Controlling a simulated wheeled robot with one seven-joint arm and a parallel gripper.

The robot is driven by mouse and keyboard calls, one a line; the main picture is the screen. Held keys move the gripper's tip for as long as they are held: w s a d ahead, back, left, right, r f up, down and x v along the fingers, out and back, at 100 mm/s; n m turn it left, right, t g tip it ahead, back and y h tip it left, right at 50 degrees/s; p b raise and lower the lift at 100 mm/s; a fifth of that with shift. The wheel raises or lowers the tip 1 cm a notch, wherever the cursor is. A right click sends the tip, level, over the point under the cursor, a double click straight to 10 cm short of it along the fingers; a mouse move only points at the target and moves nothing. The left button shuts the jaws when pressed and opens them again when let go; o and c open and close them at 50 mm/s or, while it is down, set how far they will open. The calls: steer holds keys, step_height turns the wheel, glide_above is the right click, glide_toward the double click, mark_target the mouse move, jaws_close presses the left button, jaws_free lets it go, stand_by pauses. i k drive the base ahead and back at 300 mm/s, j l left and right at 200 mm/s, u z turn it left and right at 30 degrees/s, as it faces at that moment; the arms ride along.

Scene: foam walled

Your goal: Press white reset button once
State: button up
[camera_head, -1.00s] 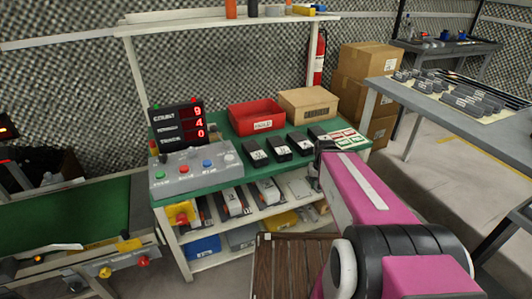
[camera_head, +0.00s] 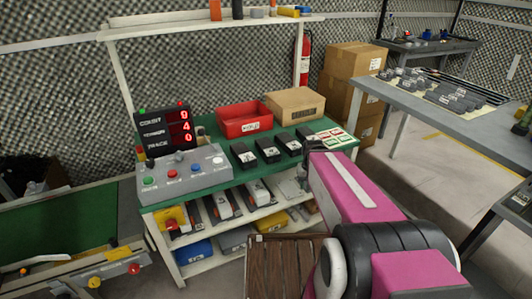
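The white button (camera_head: 218,160) is at the right end of a grey control box (camera_head: 186,182) on the green-topped bench. To its left on the box are a blue button (camera_head: 195,167), a red button (camera_head: 171,174) and a green button (camera_head: 148,181). My magenta arm reaches in from the lower right. What seems to be my gripper (camera_head: 303,178) is a small dark shape at the arm's far end, by the bench's right front edge. It is well right of the white button and apart from it. Its fingers cannot be made out.
A display (camera_head: 165,130) showing 9, 4 and 0 stands behind the box. Several black blocks (camera_head: 268,151), a red bin (camera_head: 244,119) and a cardboard box (camera_head: 294,103) fill the bench's right side. A brown slatted surface (camera_head: 285,266) lies in front. A shelf overhangs the bench.

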mark_target(217, 161)
steer(key=u, duration=1.55)
